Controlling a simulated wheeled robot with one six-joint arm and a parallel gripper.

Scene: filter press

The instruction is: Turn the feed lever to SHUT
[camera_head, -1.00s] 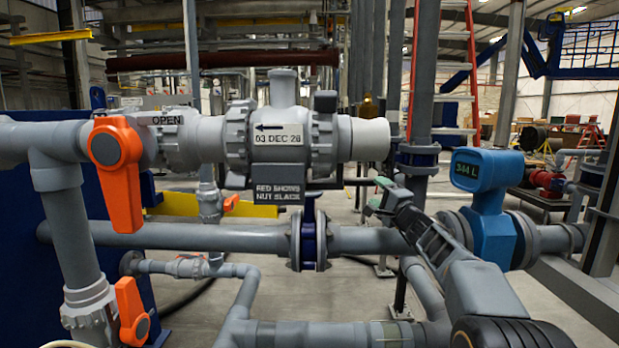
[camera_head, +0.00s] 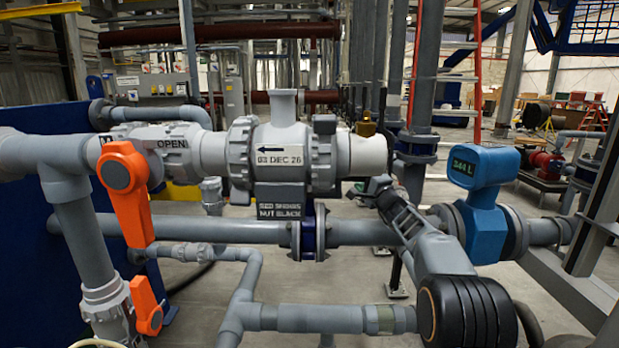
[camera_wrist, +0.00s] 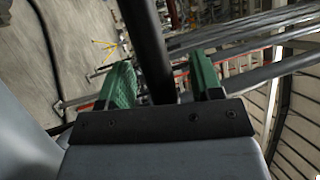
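A large orange lever (camera_head: 125,195) hangs down from the valve on the upper left pipe, tilted slightly, beside a plate reading OPEN (camera_head: 172,143). A smaller orange lever (camera_head: 146,305) hangs below it at the lower left. No plate naming either lever as feed is readable. My gripper (camera_head: 362,190) is right of the centre, well to the right of both levers and below the grey pipe end. In the wrist view its green fingers (camera_wrist: 163,82) stand apart. A dark bar shows between them in that view, and I see no hold on it. The levers are not in the wrist view.
A grey valve body (camera_head: 282,155) with a dated arrow plate lies between the levers and my gripper. A lower horizontal pipe (camera_head: 220,230) runs behind. A blue flow meter (camera_head: 485,185) stands at the right. A blue panel (camera_head: 35,235) is at the far left.

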